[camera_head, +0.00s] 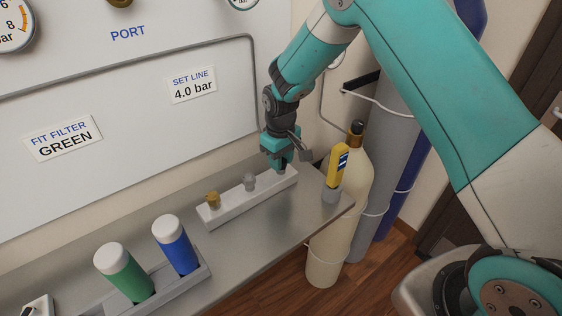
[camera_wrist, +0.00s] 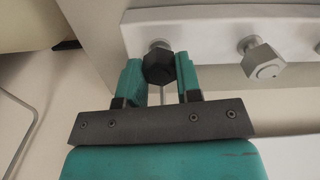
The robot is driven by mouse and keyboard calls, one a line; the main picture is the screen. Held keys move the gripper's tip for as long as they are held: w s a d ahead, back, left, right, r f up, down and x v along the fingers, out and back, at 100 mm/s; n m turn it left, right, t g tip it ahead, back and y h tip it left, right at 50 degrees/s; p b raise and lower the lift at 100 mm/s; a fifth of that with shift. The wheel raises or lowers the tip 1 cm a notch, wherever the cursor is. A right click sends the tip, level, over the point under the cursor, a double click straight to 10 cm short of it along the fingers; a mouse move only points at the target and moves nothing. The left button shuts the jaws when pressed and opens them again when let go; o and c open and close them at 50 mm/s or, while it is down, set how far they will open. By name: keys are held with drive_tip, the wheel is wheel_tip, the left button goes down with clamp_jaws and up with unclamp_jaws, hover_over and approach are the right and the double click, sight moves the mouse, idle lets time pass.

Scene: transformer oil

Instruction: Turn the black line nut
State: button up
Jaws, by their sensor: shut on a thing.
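The black line nut (camera_wrist: 158,67) sits on a bolt on the pale nut bar. My gripper (camera_wrist: 160,82) is shut on it, with one teal finger at each side. In the head view my gripper (camera_head: 279,165) is at the right end of the bar (camera_head: 247,200) and hides the black nut. A silver nut (camera_wrist: 263,62) is beside it on the same bar, and it also shows in the head view (camera_head: 249,181). A brass nut (camera_head: 213,200) is at the bar's left end.
A green filter (camera_head: 124,273) and a blue filter (camera_head: 176,245) stand in a tray on the bench. A yellow device (camera_head: 337,167) stands by the bench's right edge. Gas cylinders (camera_head: 336,205) stand beyond it. A sign (camera_head: 192,85) on the panel reads "SET LINE 4.0 bar".

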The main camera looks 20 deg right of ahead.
drive_tip(key=shift+m, duration=0.6)
drive_tip(key=shift+w+r, duration=0.1)
drive_tip(key=o, duration=0.9)
wheel_tip(320, 180, up, 17)
drive_tip(key=b, duration=0.4)
drive_tip(key=shift+r, duration=0.15)
